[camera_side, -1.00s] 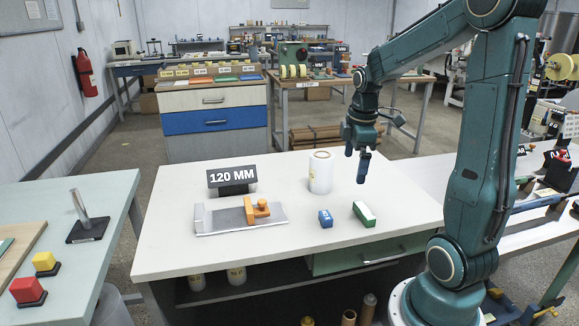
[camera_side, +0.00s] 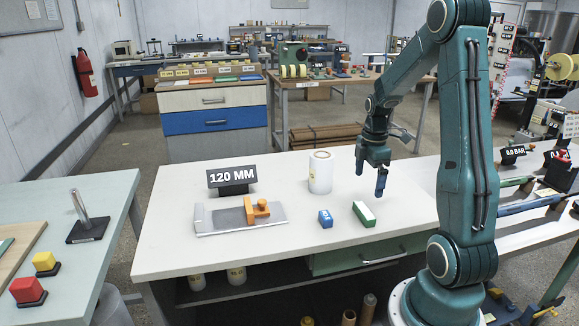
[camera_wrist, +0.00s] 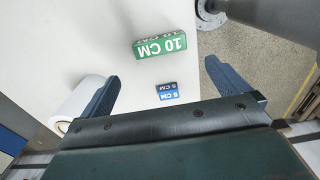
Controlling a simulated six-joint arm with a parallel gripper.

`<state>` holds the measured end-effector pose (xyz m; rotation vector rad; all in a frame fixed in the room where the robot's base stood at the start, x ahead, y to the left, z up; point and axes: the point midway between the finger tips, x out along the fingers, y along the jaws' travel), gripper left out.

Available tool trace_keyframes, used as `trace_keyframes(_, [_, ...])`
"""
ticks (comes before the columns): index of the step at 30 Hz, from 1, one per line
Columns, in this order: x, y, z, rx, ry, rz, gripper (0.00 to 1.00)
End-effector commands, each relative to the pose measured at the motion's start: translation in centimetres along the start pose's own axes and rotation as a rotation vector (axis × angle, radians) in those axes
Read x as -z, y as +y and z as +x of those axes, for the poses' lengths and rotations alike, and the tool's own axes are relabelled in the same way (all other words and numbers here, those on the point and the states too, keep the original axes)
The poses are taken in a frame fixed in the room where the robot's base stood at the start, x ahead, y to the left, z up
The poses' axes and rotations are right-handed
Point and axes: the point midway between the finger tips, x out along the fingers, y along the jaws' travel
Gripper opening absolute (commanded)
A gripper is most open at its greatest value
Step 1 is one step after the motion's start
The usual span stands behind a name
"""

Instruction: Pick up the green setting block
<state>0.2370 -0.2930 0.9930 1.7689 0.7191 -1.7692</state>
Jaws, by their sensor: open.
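The green setting block (camera_side: 364,214) lies on the white table, with a white top and green side. In the wrist view the green block (camera_wrist: 160,46) reads "10 CM" and sits beyond and between the fingertips. The smaller blue block (camera_side: 325,219) lies to its left; in the wrist view the blue block (camera_wrist: 167,92) reads "5 CM". My gripper (camera_side: 382,183) is open and empty, above the table, apart from the green block. The wrist view shows my gripper's two blue fingers (camera_wrist: 161,75) spread wide.
A white roll (camera_side: 320,172) stands behind the blocks. A metal plate with an orange clamp (camera_side: 257,211) and a "120 MM" sign (camera_side: 232,177) are on the left of the white table (camera_side: 200,255). The tabletop around the green block's right side is clear.

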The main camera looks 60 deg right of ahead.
Motion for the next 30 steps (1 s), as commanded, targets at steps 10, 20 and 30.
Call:
trace_keyframes(10, [0.0, 0.0, 4.9, 0.002, 0.000, 0.000, 1.00])
trace_keyframes(20, [0.0, 0.0, 5.7, 0.000, 0.000, 0.000, 1.00])
trace_keyframes(30, [-0.1, 0.0, 7.9, 0.003, 0.000, 0.000, 1.00])
